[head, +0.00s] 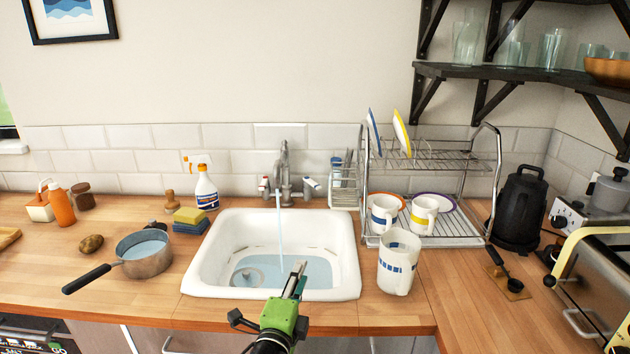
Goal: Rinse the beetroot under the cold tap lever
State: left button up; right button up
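The chrome tap (284,170) stands behind the white sink (201,255). Its lever with a red mark (264,186) is on the left and its lever with a blue mark (311,184), the cold one, is on the right. A stream of water (280,228) runs from the spout into the sink, where shallow water lies. I see no clear beetroot; a brown, potato-like lump (91,244) lies on the counter at left. My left gripper (298,270), green-bodied, is over the sink's front rim, its fingers seen narrowly, with nothing visible between them. My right gripper is out of view.
A saucepan of water (146,262) and sponges (190,219) are left of the sink, with a spray bottle (206,188) behind. A white jug (398,262) stands close by its right rim. A dish rack (440,172) and black kettle (519,208) are farther right.

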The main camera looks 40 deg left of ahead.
aim_at(307, 182)
jog(key=i+j, duration=0.9)
jog(key=j, duration=0.2)
